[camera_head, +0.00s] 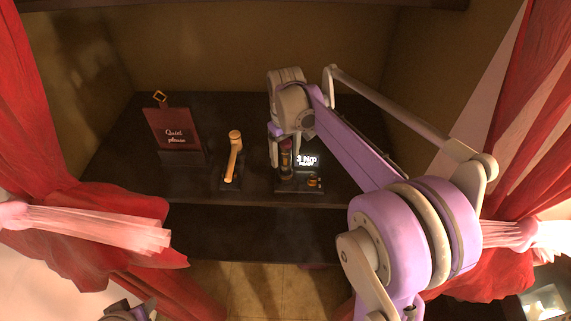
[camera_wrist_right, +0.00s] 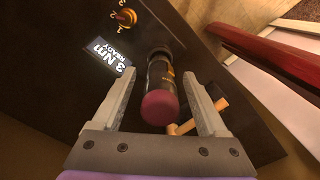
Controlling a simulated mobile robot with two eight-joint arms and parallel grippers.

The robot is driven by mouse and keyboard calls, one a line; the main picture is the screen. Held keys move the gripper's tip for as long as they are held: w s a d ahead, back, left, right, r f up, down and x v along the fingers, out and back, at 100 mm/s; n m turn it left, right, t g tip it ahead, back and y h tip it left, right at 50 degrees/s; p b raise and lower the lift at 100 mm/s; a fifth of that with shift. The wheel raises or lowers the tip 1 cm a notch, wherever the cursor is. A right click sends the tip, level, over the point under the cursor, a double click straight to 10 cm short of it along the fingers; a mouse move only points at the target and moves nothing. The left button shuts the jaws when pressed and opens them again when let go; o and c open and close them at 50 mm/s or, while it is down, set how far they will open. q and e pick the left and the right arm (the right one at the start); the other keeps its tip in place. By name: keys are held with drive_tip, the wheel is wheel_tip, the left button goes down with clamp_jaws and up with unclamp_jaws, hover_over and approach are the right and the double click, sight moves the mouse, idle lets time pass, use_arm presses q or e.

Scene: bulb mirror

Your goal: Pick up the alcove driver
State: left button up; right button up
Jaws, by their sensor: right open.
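The driver (camera_head: 286,157) is a dark upright cylinder with a dark red end and a yellowish band. It stands in a black holder with a lit display (camera_head: 307,160) reading "3 Nm READY", inside the dark alcove. In the right wrist view the driver (camera_wrist_right: 160,88) sits between the two fingers, its red end towards the camera. My right gripper (camera_wrist_right: 160,80) is open, one finger on each side of the driver, with gaps visible. In the head view the right gripper (camera_head: 285,150) comes down over the driver from above. Part of my left gripper (camera_head: 132,310) shows at the bottom edge.
An orange-yellow handle (camera_head: 235,155) on a black base stands just left of the driver. A "Quiet please" sign (camera_head: 175,131) stands further left. A small yellow knob (camera_head: 314,181) sits on the holder. Red curtains (camera_head: 30,130) flank the alcove. The front shelf is clear.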

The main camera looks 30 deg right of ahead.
sight(285, 141)
drive_tip(key=shift+f, duration=0.25)
clamp_jaws()
drive_tip(key=shift+r, duration=0.1)
idle(0.3)
wheel_tip(285, 141, up, 10)
drive_tip(key=shift+f, duration=0.1)
idle(0.5)
drive_tip(key=c, duration=0.7)
unclamp_jaws()
clamp_jaws()
